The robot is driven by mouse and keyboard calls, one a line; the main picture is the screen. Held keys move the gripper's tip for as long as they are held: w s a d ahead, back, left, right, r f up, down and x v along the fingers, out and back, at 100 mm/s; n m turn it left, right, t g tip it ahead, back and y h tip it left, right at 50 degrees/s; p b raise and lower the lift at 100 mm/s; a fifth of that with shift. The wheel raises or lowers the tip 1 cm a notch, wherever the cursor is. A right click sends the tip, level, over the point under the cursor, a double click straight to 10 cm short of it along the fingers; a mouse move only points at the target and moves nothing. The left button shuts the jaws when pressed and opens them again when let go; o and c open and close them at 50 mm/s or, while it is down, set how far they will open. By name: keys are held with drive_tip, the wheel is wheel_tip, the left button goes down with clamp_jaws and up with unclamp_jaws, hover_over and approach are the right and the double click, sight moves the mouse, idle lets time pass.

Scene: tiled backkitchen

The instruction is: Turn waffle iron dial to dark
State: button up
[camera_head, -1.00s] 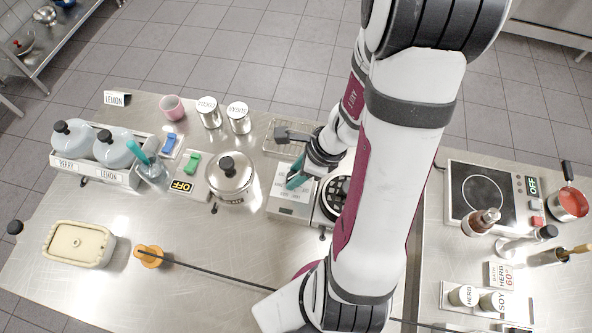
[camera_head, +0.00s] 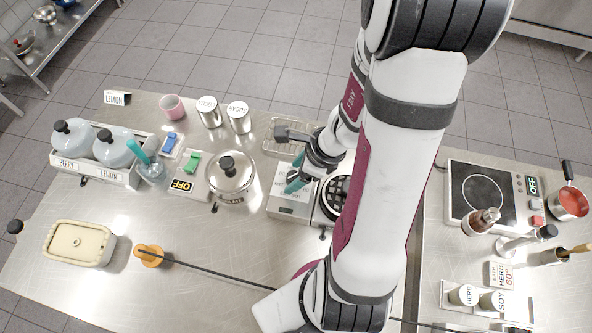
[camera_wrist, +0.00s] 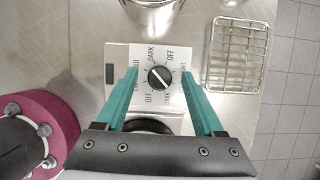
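The waffle iron's dial (camera_wrist: 160,76) is a round black knob on a pale control panel (camera_wrist: 117,54) in the wrist view. Printed words ring it: DARK above and slightly left, OFF at upper right, LIGHT at right, GOLD at left, OFF at lower left. A pale line crosses the knob diagonally; I cannot tell which end is the pointer. My gripper (camera_wrist: 164,80) is open, its teal fingers on either side of the dial with gaps. In the head view my gripper (camera_head: 296,174) is over the panel (camera_head: 287,207); the dark waffle plate (camera_head: 334,195) is partly hidden by my arm.
A lidded steel pot (camera_head: 230,175) stands left of the panel. A wire rack (camera_head: 281,146) lies behind it, near my wrist. Two steel canisters (camera_head: 238,117) stand farther back.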

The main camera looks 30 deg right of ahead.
drive_tip(key=v, duration=1.5)
drive_tip(key=shift+s+r, duration=0.15)
drive_tip(key=shift+r, duration=0.2)
drive_tip(key=shift+d, duration=0.15)
